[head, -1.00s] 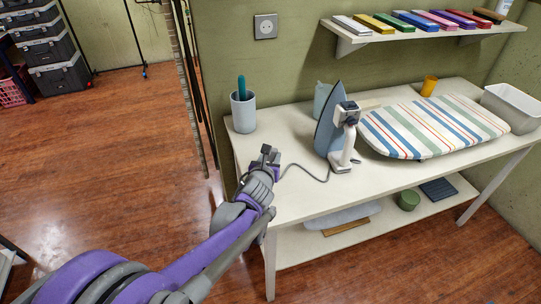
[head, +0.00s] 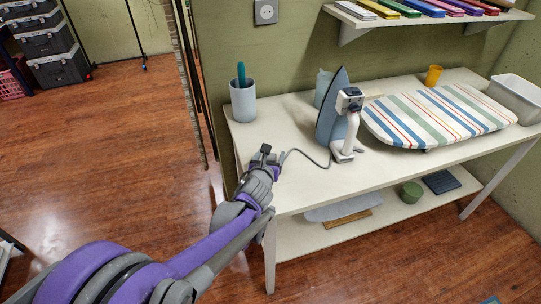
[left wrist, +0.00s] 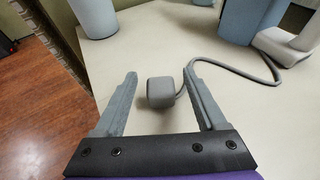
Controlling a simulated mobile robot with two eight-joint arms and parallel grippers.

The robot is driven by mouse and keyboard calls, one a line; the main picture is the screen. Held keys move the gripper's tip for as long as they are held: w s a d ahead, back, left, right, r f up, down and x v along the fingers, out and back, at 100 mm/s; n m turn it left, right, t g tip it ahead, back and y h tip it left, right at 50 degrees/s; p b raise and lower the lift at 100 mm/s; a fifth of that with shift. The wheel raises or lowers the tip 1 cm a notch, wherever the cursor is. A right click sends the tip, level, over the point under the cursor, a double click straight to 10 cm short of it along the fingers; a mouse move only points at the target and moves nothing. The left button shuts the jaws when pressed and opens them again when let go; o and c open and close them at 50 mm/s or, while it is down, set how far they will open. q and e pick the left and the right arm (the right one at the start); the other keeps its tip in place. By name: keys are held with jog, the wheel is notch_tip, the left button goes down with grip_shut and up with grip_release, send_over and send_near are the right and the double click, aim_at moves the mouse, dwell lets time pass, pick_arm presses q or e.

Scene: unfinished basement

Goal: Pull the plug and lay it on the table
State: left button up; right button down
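A grey plug (left wrist: 161,92) is between the two fingers of my left gripper (left wrist: 158,98) in the left wrist view, with a visible gap on each side. The plug appears to be at the white table top (head: 300,190). Its grey cord (left wrist: 236,68) curves away to the iron (head: 332,105), which stands upright on the table. In the head view my left gripper (head: 265,157) is over the table's front left part and hides most of the plug. My right gripper is not in view.
A wall socket (head: 265,11) above the table has nothing in it. A cup with a teal handle (head: 243,100) stands at the table's back left. A striped ironing board (head: 440,115) and a grey bin (head: 515,98) fill the right. The front left of the table top is clear.

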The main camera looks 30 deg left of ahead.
pick_arm(q)
jog(key=p+v, duration=0.2)
jog(key=v, duration=0.8)
jog(key=shift+s+d+r, duration=0.1)
jog(key=shift+s+d, duration=0.05)
jog(key=shift+s, duration=0.2)
